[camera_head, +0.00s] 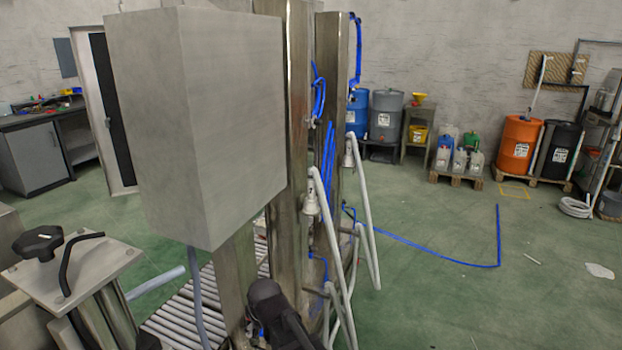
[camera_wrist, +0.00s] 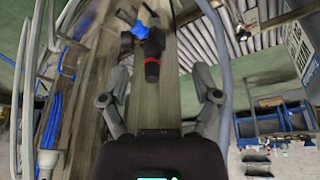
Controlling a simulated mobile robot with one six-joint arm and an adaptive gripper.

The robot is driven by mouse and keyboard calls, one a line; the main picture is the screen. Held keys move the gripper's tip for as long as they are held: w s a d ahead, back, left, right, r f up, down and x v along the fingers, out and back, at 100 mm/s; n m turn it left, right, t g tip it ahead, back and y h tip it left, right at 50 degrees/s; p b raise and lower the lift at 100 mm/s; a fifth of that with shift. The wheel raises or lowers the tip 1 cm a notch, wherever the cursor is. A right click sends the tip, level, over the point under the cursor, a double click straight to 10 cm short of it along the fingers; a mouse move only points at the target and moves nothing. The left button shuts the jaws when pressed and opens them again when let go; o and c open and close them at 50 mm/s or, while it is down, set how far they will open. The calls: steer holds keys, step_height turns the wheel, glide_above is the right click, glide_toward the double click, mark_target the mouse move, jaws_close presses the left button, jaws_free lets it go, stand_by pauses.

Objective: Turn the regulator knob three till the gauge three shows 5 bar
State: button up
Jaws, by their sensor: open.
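In the wrist view, a black regulator knob (camera_wrist: 152,69) with a red ring sits on a steel post (camera_wrist: 165,105). A blue fitting (camera_wrist: 141,30) is beside its body. A small dark round part (camera_wrist: 127,41), perhaps a gauge, sits to its left; its face and reading cannot be made out. No number shows on the knob. My gripper (camera_wrist: 160,82) is open and empty. Its two fingers spread to either side of the knob in the picture, apart from it. In the head view the knob and gauge cannot be made out.
A large grey cabinet (camera_head: 195,120) blocks much of the head view beside tall steel posts (camera_head: 296,130). White bent tubes (camera_head: 365,215) and blue hoses (camera_head: 328,160) hang close by. A roller conveyor (camera_head: 180,320) runs below. Green floor (camera_head: 440,290) is mostly open to the right.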

steer(key=s+d+f+m+g+h+b, duration=0.1)
steer(key=s+d+f+m+b, duration=0.15)
steer(key=d, duration=0.75)
steer(key=s+d+f+m+g+b, duration=0.1)
steer(key=s+d+f+m+b, duration=0.2)
steer(key=d, duration=0.7)
steer(key=s+d+f+m+g+h+b, duration=0.1)
steer(key=d+f+b, duration=0.25)
steer(key=d, duration=0.65)
step_height(320, 180, up, 22)
steer(key=p, duration=2.3)
steer(key=shift+d, duration=0.15)
